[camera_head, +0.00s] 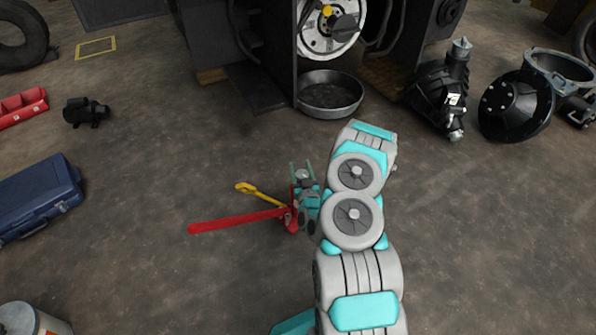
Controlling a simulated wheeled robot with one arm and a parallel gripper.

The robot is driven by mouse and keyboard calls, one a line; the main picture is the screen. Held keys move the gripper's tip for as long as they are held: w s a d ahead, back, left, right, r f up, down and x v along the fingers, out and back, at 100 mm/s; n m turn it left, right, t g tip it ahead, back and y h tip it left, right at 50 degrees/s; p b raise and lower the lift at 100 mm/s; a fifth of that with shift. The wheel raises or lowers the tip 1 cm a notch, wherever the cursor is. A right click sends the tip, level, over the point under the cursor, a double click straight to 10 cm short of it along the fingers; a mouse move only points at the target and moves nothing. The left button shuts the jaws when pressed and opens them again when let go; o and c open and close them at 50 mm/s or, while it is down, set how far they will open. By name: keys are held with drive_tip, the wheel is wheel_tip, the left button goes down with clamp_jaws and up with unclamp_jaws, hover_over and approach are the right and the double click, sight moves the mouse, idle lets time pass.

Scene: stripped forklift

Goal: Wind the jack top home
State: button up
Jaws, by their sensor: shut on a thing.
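A red jack (291,222) stands on the floor near the middle of the view. A long red bar (235,221) runs left from it, and a yellow bar (262,196) with a wider end reaches up and left. My gripper (302,168) is at the upper end of the jack, its two thin greenish fingers on either side of a small grey round piece, which looks like the jack top (302,175). The gripper is shut on it. My wrist and arm hide the jack's right side, and the contact is too small to see clearly.
A dark machine frame with a white hub (328,30) stands at the back, a metal pan (330,94) below it. Black axle parts (515,105) lie at the right. A blue case (40,197), black motor (85,111) and red tray (22,104) sit left. Floor around the jack is clear.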

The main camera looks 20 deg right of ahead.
drive_tip(key=m+h+b, duration=0.1)
drive_tip(key=m+g+h+b, duration=0.1)
drive_tip(key=h, duration=0.1)
drive_tip(key=m+g+h+b, duration=0.1)
drive_tip(key=shift+d+h, duration=0.3)
drive_tip(key=shift+s+d+r+m+g+h+b, duration=0.1)
drive_tip(key=shift+s+d+m+g+h+b, duration=0.1)
drive_tip(key=shift+m+g+h+b, duration=0.6)
drive_tip(key=shift+s+d+r+m+g+h+b, duration=0.15)
drive_tip(key=shift+m+g+h+b, duration=0.3)
drive_tip(key=shift+m+h, duration=0.4)
drive_tip(key=shift+m+g+h, duration=0.25)
drive_tip(key=shift+g+h, duration=0.2)
drive_tip(key=shift+h, duration=0.2)
drive_tip(key=shift+s+d+f+m+g+h+b, duration=0.1)
drive_tip(key=shift+s+d+m+g+h+b, duration=0.1)
drive_tip(key=shift+m+g+h+b, duration=0.6)
drive_tip(key=shift+s+d+m+g+h+b, duration=0.15)
drive_tip(key=shift+m+g+h+b, duration=0.25)
drive_tip(key=shift+g, duration=0.5)
drive_tip(key=shift+s+d+m+g+h+b, duration=0.1)
drive_tip(key=shift+s+m+g+h+b, duration=0.1)
drive_tip(key=shift+m+g+b, duration=0.45)
drive_tip(key=shift+m+g, duration=0.25)
drive_tip(key=shift+g, duration=0.3)
drive_tip(key=o, duration=1.4)
